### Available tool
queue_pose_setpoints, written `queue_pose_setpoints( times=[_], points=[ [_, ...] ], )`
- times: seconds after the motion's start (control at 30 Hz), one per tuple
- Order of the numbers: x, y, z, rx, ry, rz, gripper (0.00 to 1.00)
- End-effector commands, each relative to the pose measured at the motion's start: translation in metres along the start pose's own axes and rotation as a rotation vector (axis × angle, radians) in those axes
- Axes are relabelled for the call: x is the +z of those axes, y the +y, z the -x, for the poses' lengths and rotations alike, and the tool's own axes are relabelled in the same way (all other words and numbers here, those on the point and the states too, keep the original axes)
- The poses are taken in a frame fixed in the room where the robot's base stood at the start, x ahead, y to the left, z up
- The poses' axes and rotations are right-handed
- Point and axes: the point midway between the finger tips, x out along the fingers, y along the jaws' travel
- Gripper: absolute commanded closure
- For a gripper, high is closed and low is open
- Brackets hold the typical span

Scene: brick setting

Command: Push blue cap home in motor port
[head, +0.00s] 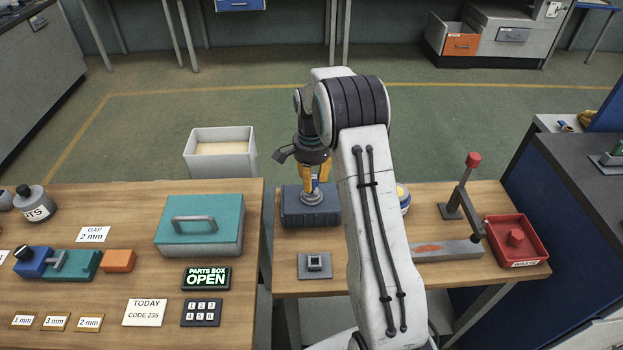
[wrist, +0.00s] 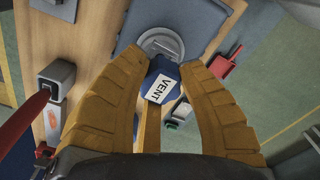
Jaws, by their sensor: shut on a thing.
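My gripper (head: 314,184) points down over the dark grey motor block (head: 297,213) on the right-hand table. Its yellow fingers are shut on the blue cap (wrist: 161,82), which bears a white VENT label. In the wrist view the cap lies between the fingertips, against the near edge of the round grey port (wrist: 158,42). The port (head: 313,197) also shows on top of the motor in the head view, right under the fingertips. Whether the cap touches the port or sits in it, I cannot tell.
A teal lidded box (head: 200,228) stands left, across a gap between tables. A grey socket plate (head: 315,266) lies in front of the motor. A red-knobbed lever (head: 463,187), a metal bar (head: 449,250) and a red tray (head: 516,247) stand right. My arm hides part of the table.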

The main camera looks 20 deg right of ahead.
Motion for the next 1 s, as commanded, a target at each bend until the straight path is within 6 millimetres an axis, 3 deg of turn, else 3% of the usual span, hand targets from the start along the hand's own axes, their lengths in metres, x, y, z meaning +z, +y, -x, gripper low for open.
queue_pose_setpoints(
  times=[1.0],
  points=[
    [0.0, 0.0, -0.021, 0.0, 0.0, 0.0, 0.98]
  ],
)
